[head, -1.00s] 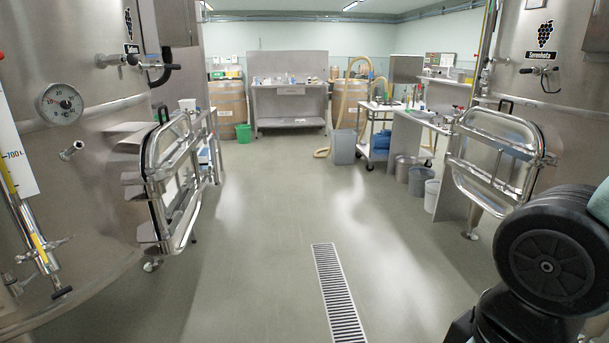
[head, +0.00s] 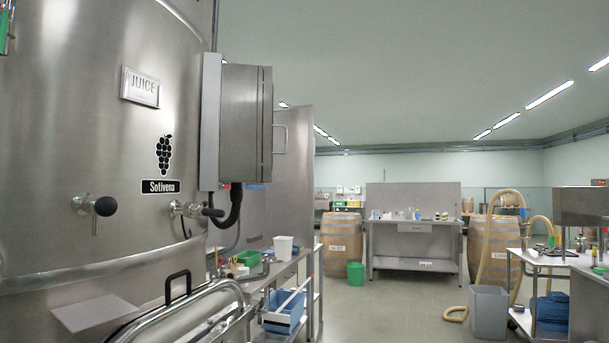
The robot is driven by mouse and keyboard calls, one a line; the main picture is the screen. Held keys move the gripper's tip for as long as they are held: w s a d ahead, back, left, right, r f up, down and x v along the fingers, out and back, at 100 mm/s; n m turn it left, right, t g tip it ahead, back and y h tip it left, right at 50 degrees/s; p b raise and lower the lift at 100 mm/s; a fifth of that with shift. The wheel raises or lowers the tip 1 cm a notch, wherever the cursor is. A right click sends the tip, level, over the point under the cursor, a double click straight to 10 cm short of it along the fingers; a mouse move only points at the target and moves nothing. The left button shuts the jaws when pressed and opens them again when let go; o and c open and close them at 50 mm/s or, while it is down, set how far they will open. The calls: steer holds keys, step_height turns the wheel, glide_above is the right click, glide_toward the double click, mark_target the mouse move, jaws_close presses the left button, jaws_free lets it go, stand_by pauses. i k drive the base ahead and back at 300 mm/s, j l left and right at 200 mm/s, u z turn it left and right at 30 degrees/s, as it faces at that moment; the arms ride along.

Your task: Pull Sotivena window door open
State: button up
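The steel vat (head: 75,130) fills the left of the head view. It bears a black Sotivena label (head: 160,186) under a grape logo and a JUICE plate (head: 141,87). The top of its window door (head: 200,295) shows at the bottom edge, as a curved steel tube frame with a black handle (head: 178,284). The rest of the door is cut off below, so I cannot tell how far it stands open. My gripper is not in view.
A grey control box (head: 245,122) juts from the vat's right side. A bench (head: 290,275) with tubs and a blue bin stands behind the door. Barrels, a steel table (head: 415,264) and a grey bin (head: 489,312) stand farther back. Floor (head: 400,310) is clear in the middle.

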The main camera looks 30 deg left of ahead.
mark_target(268, 85)
steer(key=i+l+u, duration=0.15)
steer(key=i+u, duration=0.3)
steer(key=i+l+u, duration=0.35)
steer(key=i+u, duration=0.15)
steer(key=i+l+u, duration=0.8)
steer(key=l+u, duration=0.15)
steer(key=l, duration=0.2)
steer(key=i+l+u, duration=0.2)
steer(key=l+u, duration=0.25)
steer(key=l, duration=0.25)
